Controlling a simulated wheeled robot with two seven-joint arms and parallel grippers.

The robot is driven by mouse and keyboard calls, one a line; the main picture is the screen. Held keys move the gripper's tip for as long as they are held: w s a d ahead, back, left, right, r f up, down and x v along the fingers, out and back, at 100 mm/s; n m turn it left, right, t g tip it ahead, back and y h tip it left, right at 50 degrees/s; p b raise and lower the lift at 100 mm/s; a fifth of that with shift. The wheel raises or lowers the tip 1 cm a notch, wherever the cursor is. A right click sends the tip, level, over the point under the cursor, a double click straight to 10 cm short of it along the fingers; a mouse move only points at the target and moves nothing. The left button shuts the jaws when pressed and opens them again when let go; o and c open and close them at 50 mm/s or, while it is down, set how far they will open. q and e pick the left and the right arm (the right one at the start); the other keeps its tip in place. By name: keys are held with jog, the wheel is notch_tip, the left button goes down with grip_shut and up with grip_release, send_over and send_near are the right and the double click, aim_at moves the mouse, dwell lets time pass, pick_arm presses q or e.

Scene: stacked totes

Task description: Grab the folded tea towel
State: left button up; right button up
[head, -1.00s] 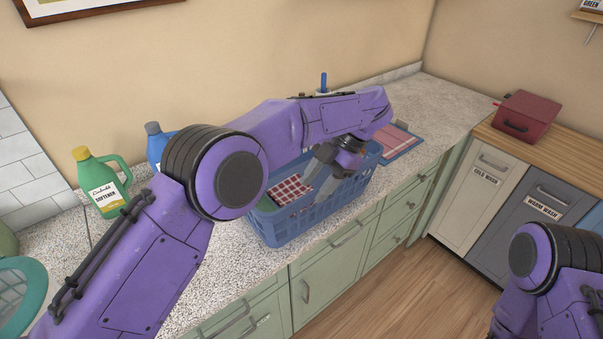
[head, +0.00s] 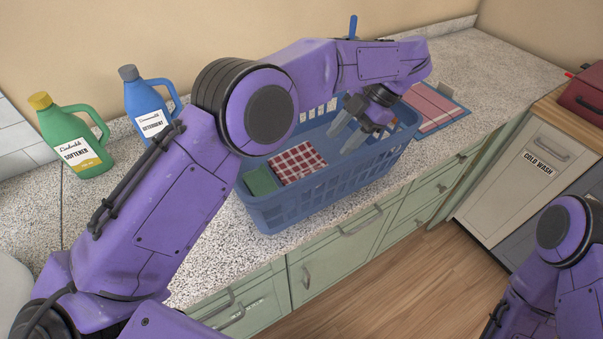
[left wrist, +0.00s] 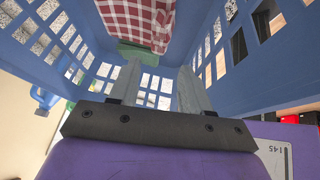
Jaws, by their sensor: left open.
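A red-and-white checked folded cloth (head: 298,163), which looks like the tea towel, lies in the left part of a blue plastic basket (head: 310,207) on the counter. A folded green cloth (head: 261,181) lies to its left. My left gripper (head: 345,138) is open and empty, fingers pointing down inside the basket to the right of the checked cloth and apart from it. In the left wrist view the open fingers (left wrist: 158,75) point toward the green cloth (left wrist: 138,51) and the checked cloth (left wrist: 137,20). My right gripper is out of view.
A red striped cloth (head: 438,104) lies on the counter right of the basket. A green softener bottle (head: 75,137) and a blue detergent bottle (head: 148,103) stand at the back left. The basket walls surround my left fingers.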

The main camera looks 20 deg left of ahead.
aim_at(315, 171)
pick_arm(q)
jog(key=p+x, duration=0.1)
jog(key=x, duration=1)
jog(key=shift+s+a+f, duration=0.1)
jog(key=shift+s+a, duration=0.05)
grip_shut()
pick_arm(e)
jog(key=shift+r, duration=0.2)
